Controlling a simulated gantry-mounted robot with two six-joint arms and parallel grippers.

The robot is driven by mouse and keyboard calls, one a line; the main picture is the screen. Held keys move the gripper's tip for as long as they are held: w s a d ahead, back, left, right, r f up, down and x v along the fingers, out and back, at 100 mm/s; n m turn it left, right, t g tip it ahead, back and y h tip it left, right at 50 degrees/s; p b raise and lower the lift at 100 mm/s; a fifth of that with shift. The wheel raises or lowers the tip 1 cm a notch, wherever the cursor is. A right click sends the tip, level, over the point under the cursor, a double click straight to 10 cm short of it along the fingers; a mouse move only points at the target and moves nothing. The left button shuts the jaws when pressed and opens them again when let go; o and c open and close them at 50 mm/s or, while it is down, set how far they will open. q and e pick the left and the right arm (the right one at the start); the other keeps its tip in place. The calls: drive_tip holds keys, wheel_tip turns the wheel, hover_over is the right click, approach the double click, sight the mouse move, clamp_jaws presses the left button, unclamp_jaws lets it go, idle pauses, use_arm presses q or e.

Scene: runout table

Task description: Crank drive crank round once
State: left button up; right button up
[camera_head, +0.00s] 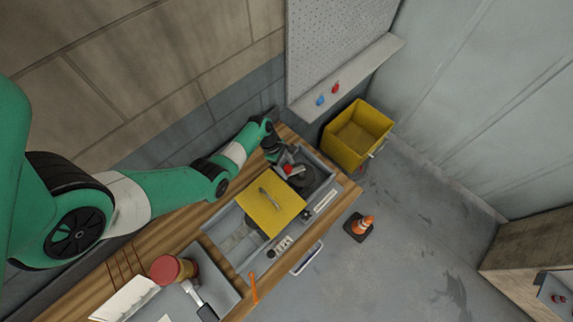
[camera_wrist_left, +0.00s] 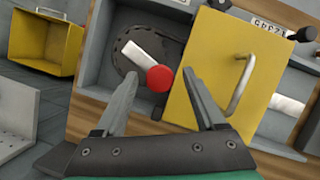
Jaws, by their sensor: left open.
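The drive crank has a red knob (camera_head: 287,169) on a pale arm over a dark round disc (camera_head: 305,180), set in a grey tray at the table's far end. In the left wrist view the red knob (camera_wrist_left: 160,78) sits at the end of the white crank arm (camera_wrist_left: 139,56). My left gripper (camera_head: 281,157) is beside the knob. In the wrist view its two fingers (camera_wrist_left: 158,85) are spread apart, with the knob showing between them near the right fingertip. Whether a finger touches it I cannot tell. My right gripper is not in view.
A yellow lid (camera_head: 270,207) with a metal handle lies beside the crank; it is close to my right finger in the wrist view. A yellow bin (camera_head: 357,135) stands beyond the table end. A red-lidded jar (camera_head: 165,270) stands at the near end.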

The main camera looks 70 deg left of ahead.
use_arm(q)
clamp_jaws()
idle(1.4)
